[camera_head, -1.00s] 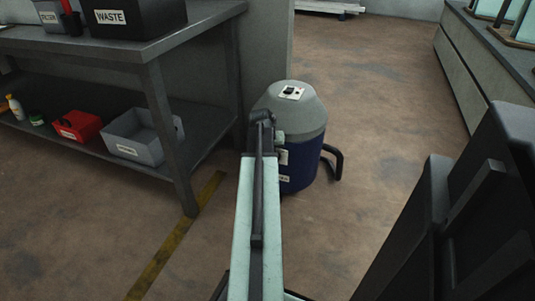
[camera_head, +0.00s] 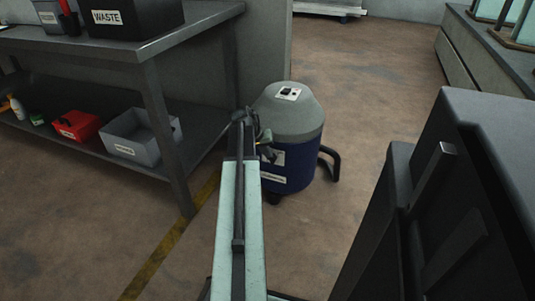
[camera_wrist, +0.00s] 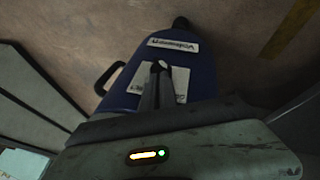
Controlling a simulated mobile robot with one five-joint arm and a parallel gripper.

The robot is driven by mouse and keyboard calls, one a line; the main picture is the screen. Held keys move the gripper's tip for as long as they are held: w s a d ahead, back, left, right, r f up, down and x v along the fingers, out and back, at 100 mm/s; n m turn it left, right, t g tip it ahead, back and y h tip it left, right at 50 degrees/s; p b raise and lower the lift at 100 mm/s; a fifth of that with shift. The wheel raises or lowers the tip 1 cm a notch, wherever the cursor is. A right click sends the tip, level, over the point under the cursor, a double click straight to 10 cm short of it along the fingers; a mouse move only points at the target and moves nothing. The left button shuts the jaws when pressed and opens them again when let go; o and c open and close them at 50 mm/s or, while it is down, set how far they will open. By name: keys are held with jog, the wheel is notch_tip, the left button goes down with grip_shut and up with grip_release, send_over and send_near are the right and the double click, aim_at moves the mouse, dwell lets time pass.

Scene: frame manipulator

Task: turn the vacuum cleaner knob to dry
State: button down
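The vacuum cleaner (camera_head: 292,150) stands on the floor, with a grey domed top and a dark blue body. A white plate with small dark controls (camera_head: 288,94) is on its top; I cannot read any knob setting. White labels are on its front, partly hidden by my arm in the head view. My gripper (camera_head: 264,143) is in front of the vacuum's left side, below the top plate. In the wrist view, the gripper's fingers (camera_wrist: 159,67) are together, in front of a white label on the blue body (camera_wrist: 120,85). I cannot tell whether they touch it.
A grey workbench (camera_head: 150,45) with a lower shelf stands at the left, holding bins and a red box (camera_head: 77,125). The vacuum's black side handle (camera_head: 330,165) sticks out to the right. A counter (camera_head: 490,60) is at the back right. Floor behind the vacuum is clear.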

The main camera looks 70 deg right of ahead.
jog(key=shift+s, duration=0.1)
jog(key=a+r+p, duration=0.4)
jog(key=r+p, duration=0.7)
jog(key=shift+w+r+p, duration=0.25)
jog(key=shift+w+p, duration=0.05)
jog(key=shift+w, duration=0.05)
